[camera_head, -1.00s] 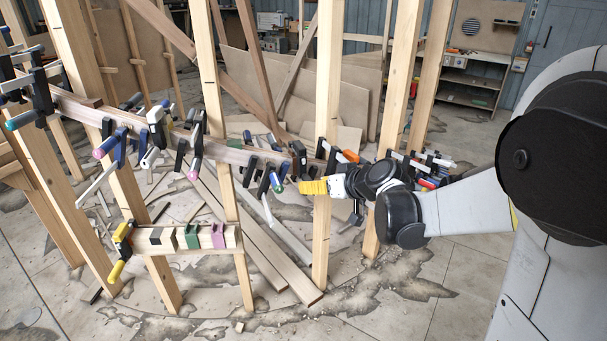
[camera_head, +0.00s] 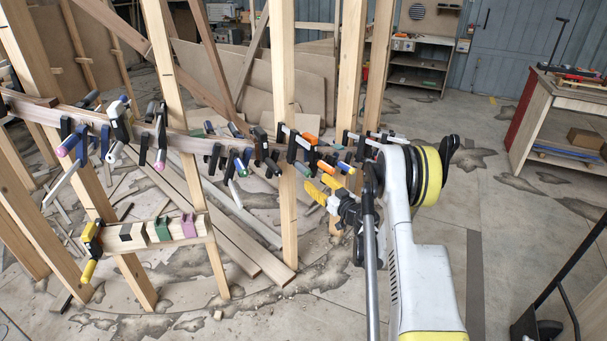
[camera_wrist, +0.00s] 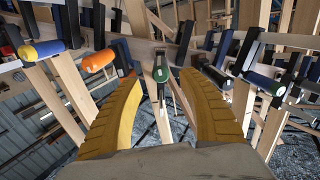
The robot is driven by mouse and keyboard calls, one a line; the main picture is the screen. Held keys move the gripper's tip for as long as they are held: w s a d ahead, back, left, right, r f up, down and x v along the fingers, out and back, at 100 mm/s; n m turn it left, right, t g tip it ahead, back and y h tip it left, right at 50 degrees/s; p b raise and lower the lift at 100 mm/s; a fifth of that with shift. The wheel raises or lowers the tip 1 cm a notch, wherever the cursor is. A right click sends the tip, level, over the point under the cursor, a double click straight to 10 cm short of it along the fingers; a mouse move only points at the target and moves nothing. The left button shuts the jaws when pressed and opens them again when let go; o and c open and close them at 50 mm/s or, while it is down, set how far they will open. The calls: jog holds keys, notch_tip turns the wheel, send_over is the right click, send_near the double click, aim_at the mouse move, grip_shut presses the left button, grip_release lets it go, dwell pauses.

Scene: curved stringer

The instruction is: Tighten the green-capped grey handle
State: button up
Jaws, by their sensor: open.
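The green-capped grey handle (camera_wrist: 160,72) shows in the wrist view, near the middle, with its green end facing the camera. It lies beyond and between the two yellow fingers of my gripper (camera_wrist: 163,84). The fingers stand wide apart on either side of it, and I see no contact. In the head view my gripper (camera_head: 322,188) is beside the curved stringer (camera_head: 196,143), just right of a wooden post.
In the wrist view, an orange handle (camera_wrist: 99,61) and a yellow-capped blue handle (camera_wrist: 42,50) lie left. A green-capped blue handle (camera_wrist: 263,80) lies right. Wooden posts (camera_head: 284,150) cross the stringer. A workbench (camera_head: 560,110) stands at right, with open floor before it.

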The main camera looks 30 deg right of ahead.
aim_at(304, 171)
jog(key=w, duration=0.2)
jog(key=w+b, duration=0.1)
jog(key=w, duration=0.2)
jog(key=w+a+b, duration=0.1)
jog(key=w, duration=0.2)
grip_shut()
